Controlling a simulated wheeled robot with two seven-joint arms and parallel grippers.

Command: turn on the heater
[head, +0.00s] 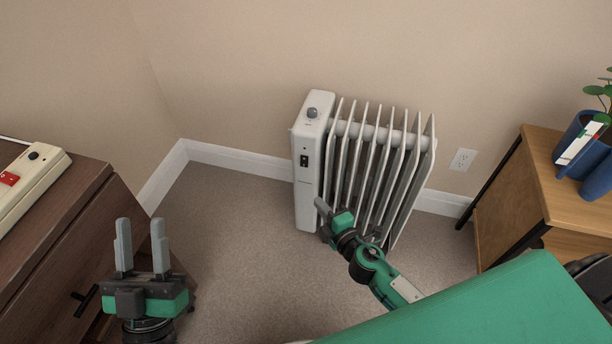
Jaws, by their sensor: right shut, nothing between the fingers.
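The heater (308,190) is a white oil radiator with several upright fins, standing on the carpet against the back wall. Its end panel faces left and front, with a grey knob (313,112) on top and a small black switch (304,161) on its front face. My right gripper (320,204) is shut and empty, with its tips close to the lower part of the heater's end panel, below the switch. I cannot tell whether it touches the heater. My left gripper (140,236) is open and empty, fingers pointing up, beside the dark cabinet and away from the heater.
A dark wooden cabinet (60,215) stands at left, with a cream power strip (35,180) with a red switch on it. A wooden side table (510,190) with blue pots (598,178) stands at right. A wall outlet (463,159) is right of the heater. Carpet between is clear.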

